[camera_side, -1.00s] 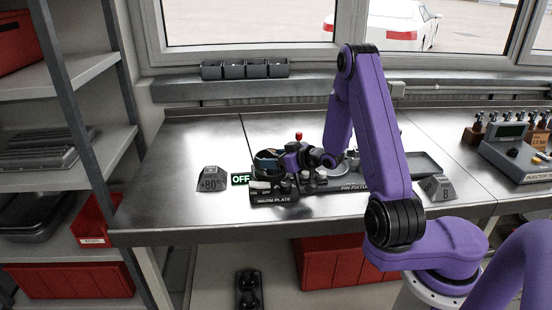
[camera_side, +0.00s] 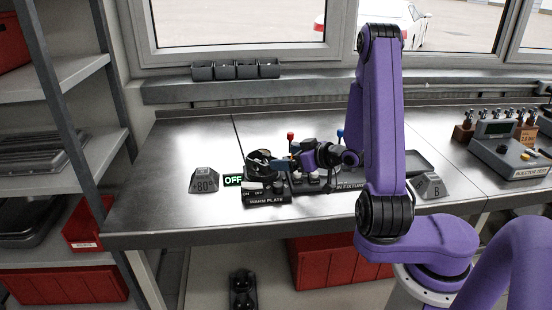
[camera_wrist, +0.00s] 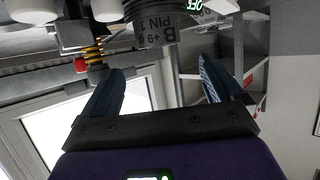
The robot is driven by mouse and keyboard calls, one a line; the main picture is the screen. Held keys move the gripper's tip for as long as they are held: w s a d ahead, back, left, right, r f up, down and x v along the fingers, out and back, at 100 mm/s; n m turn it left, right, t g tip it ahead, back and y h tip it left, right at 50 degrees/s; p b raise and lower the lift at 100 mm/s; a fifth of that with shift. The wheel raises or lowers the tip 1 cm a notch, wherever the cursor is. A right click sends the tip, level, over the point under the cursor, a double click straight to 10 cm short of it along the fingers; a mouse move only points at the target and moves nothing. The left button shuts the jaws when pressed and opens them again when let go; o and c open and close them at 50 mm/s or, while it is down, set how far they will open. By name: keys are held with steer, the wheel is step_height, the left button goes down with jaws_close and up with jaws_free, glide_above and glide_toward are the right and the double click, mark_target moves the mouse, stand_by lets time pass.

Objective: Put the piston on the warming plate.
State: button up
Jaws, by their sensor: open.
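The piston (camera_side: 259,159), a dark cylinder, stands at the warming plate (camera_side: 266,195) in the side view and appears to rest on it; its underside is hidden. In the wrist view the piston (camera_wrist: 158,28) carries printed marks, including "B" and "PIN 1". My gripper (camera_side: 284,163) is just to the right of the piston. In the wrist view my gripper (camera_wrist: 160,65) has its two blue fingers spread, with nothing between them and the piston beyond their tips.
A green OFF sign (camera_side: 233,180) and a +80° block (camera_side: 205,181) stand left of the plate. A red-knobbed post (camera_side: 290,136) rises close behind my gripper. A blue-knobbed post (camera_side: 340,133) stands right of it. The bench's left end is clear.

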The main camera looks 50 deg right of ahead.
steer(key=w+a+n+g, duration=0.1)
steer(key=a, duration=0.1)
steer(key=w+a+n+g, duration=0.2)
steer(key=a, duration=0.1)
steer(key=w+a+n+g, duration=0.1)
steer(key=a+g, duration=0.1)
steer(key=shift+w+a+r+n+y, duration=0.2)
steer(key=shift+a+r+n+y, duration=0.05)
steer(key=shift+r+n+y, duration=0.15)
steer(key=s+a+r+n+g, duration=0.1)
steer(key=s+a+n+g, duration=0.1)
steer(key=s, duration=0.8)
steer(key=s+a+r+n+g, duration=0.2)
steer(key=s+a+n+g, duration=0.1)
steer(key=s, duration=0.7)
steer(key=s+a+r+n+g, duration=0.1)
steer(key=s+a+n+g, duration=0.1)
steer(key=s, duration=0.9)
steer(key=shift+a+r+n+g, duration=0.25)
steer(key=shift+a+n+g, duration=0.15)
steer(key=shift+a+g, duration=0.3)
stand_by(0.7)
